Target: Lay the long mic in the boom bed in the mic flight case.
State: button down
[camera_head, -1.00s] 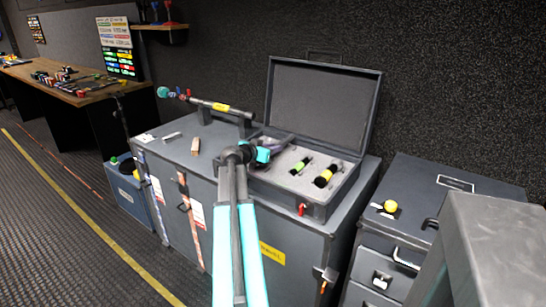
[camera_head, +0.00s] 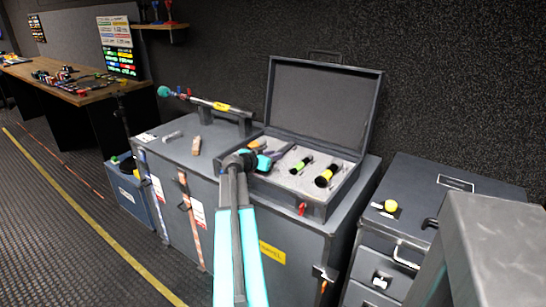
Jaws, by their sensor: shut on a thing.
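The mic flight case (camera_head: 315,207) stands open on a large grey trunk, with its lid up at the back. Its grey foam holds a green-banded mic (camera_head: 301,166) and a yellow-banded mic (camera_head: 325,177) in the middle and right. My gripper (camera_head: 272,158), with teal fingers, is low over the left part of the foam. It is shut on a dark, slim thing, seemingly the long mic (camera_head: 257,145), which shows only in part behind the fingers. My wrist and arm hide most of it and the left bed, so I cannot tell whether it touches the foam.
The grey trunk (camera_head: 300,255) carries a small wooden block (camera_head: 196,146), a small grey piece (camera_head: 173,135) and a raised bar with a yellow label (camera_head: 221,106) left of the case. A drawer cabinet (camera_head: 440,190) with a yellow knob stands at the right.

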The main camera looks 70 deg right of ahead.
jog(key=shift+f, duration=0.1)
jog(key=c, duration=1.5)
grip_release()
jog(key=shift+c, duration=0.2)
jog(key=b+v, duration=0.1)
jog(key=v, duration=1.1)
jog(key=shift+r, duration=0.3)
